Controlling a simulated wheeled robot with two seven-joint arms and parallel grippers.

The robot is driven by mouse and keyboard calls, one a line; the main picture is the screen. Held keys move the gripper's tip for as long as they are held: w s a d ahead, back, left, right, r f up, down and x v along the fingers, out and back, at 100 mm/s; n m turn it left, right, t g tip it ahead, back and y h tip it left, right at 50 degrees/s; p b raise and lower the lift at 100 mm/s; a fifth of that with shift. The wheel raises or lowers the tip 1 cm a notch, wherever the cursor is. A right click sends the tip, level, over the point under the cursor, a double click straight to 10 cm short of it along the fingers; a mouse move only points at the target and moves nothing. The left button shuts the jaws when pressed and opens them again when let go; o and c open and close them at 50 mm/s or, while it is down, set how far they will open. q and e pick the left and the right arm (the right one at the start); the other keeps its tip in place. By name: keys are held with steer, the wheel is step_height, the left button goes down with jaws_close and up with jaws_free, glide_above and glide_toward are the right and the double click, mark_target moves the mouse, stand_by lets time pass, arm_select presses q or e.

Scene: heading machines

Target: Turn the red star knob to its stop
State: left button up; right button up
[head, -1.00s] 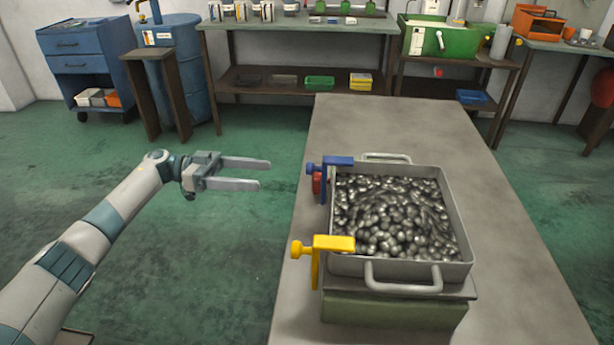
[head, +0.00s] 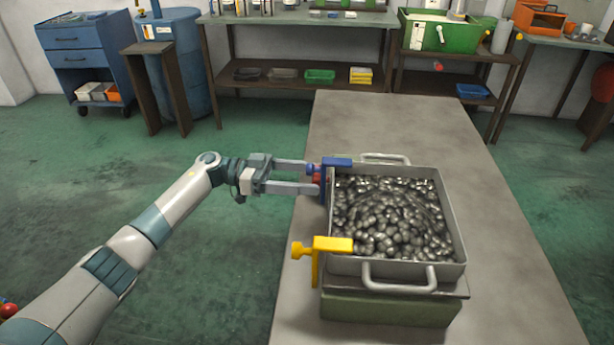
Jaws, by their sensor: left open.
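The red star knob (head: 317,178) is on the left side of a grey metal tray (head: 455,225), just below a blue clamp (head: 337,162). Only a small part of it shows; the fingers and clamp hide the rest. My left gripper (head: 315,177) reaches in from the left with its jaws open. Its two fingertips are at the knob, one on the far side and one on the near side in the picture. I cannot tell whether they touch it. My right gripper is not in view.
The tray holds many shiny metal balls and stands on a green base (head: 390,310) on a grey table (head: 350,115). A yellow clamp (head: 325,245) sticks out at the tray's near left corner. A red round thing (head: 8,310) shows at the lower left edge. The table is clear behind the tray.

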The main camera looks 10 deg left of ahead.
arm_select(q)
steer(key=c, duration=1.1)
steer(key=shift+o, duration=0.2)
steer(key=shift+m, duration=0.4)
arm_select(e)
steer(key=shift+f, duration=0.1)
arm_select(q)
steer(key=shift+m+b, duration=0.5)
steer(key=shift+m, duration=0.6)
steer(key=shift+f+m, duration=0.1)
steer(key=shift+m, duration=0.3)
steer(key=shift+m+b, duration=0.55)
steer(key=shift+m, duration=1.15)
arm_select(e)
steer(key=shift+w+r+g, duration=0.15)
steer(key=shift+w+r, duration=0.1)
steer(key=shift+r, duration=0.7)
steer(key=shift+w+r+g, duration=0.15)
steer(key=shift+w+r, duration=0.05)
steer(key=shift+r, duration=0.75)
